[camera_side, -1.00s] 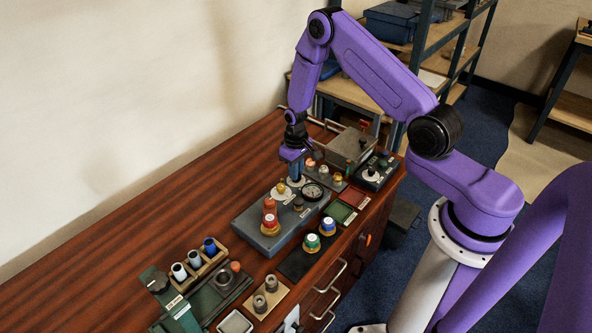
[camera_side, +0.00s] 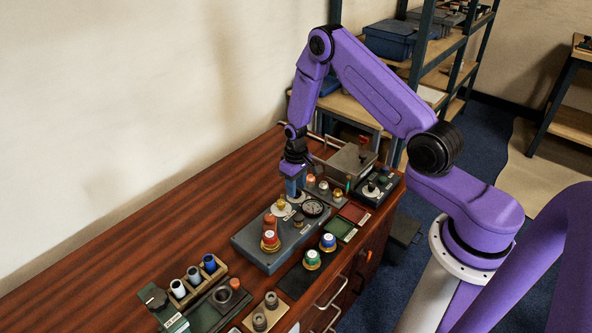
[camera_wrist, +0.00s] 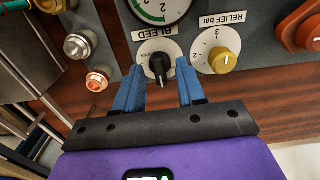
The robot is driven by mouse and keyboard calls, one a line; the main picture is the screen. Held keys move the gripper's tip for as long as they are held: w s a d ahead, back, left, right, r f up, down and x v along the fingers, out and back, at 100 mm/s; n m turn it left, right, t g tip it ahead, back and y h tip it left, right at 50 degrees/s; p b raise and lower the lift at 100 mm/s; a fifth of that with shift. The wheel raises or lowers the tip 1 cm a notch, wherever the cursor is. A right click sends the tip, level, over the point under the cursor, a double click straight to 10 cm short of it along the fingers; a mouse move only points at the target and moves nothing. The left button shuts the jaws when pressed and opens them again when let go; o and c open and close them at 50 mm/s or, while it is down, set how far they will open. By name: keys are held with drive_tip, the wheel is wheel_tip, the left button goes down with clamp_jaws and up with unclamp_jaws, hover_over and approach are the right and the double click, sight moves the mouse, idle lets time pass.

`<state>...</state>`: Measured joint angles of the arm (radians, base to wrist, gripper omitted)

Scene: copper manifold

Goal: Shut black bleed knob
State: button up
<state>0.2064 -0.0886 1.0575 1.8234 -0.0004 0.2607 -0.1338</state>
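The black bleed knob (camera_wrist: 158,64) sits on a white dial under an upside-down BLEED label in the wrist view. Its grip bar runs roughly up and down in that picture. My gripper (camera_wrist: 160,68) is open, with one blue finger on each side of the knob. A gap shows between the knob and each finger; whether the tips reach its depth is hard to tell. In the side view, my gripper (camera_side: 296,195) points down over the grey manifold panel (camera_side: 253,247), and its fingers largely hide the bleed dial.
The yellow relief knob (camera_wrist: 222,61) is close beside the right finger. A pressure gauge (camera_wrist: 157,8) lies just beyond the bleed dial. A copper-coloured fitting (camera_wrist: 97,81) is left of the fingers. Red stacked knobs (camera_side: 270,232) stand on the panel's nearer part.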

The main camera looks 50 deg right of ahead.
wheel_tip(320, 180, up, 17)
idle(0.6)
